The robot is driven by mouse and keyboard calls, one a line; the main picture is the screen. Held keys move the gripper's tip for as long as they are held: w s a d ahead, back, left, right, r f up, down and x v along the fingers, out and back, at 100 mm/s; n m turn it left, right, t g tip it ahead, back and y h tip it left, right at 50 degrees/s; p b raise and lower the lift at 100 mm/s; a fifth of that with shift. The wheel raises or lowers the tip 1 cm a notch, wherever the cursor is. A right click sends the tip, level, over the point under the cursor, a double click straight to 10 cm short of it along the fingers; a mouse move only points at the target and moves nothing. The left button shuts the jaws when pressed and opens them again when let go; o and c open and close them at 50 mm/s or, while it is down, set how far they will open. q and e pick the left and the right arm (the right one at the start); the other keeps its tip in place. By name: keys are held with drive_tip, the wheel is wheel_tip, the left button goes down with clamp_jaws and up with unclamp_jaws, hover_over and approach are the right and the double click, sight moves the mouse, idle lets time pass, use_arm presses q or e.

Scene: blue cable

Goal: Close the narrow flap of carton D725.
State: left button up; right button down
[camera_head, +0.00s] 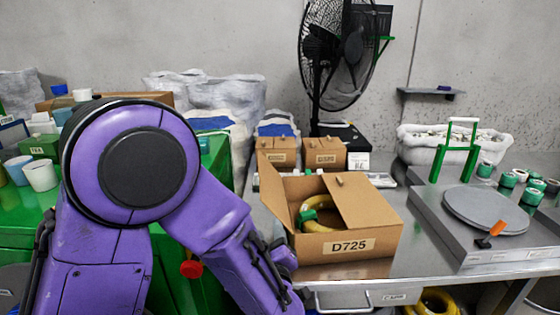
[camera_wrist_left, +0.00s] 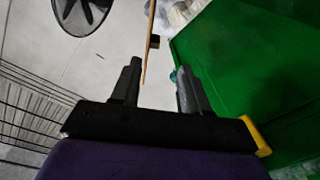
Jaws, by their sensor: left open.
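Carton D725 (camera_head: 345,262) is a brown box on the steel table, its label facing me. Its top is open. One flap (camera_head: 272,197) stands up at its left, and a broad flap (camera_head: 366,205) slants at its right. Inside is a yellow coil with a green part (camera_head: 307,215). My left arm reaches down just left of the carton; its gripper is not clear in the head view. In the left wrist view, my left gripper (camera_wrist_left: 157,72) is open and empty. A thin brown panel (camera_wrist_left: 149,42), seen edge-on with a dark knob, lies ahead between its fingers. My right gripper is not in view.
Two small brown cartons (camera_head: 325,154) stand behind D725. A black fan (camera_head: 338,55) stands at the back. A grey platform with a round plate (camera_head: 485,210) is at the right. A green table (camera_head: 20,225) with cups is at the left. A drawer (camera_head: 345,299) sits below the front edge.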

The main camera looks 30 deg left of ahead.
sight(267, 203)
use_arm(q)
drive_tip(key=x, duration=0.3)
drive_tip(key=r+x, duration=0.1)
drive_tip(key=x, duration=0.6)
drive_tip(key=shift+w+a+r, duration=0.1)
drive_tip(key=shift+w+r, duration=0.05)
drive_tip(key=shift+w, duration=0.15)
clamp_jaws()
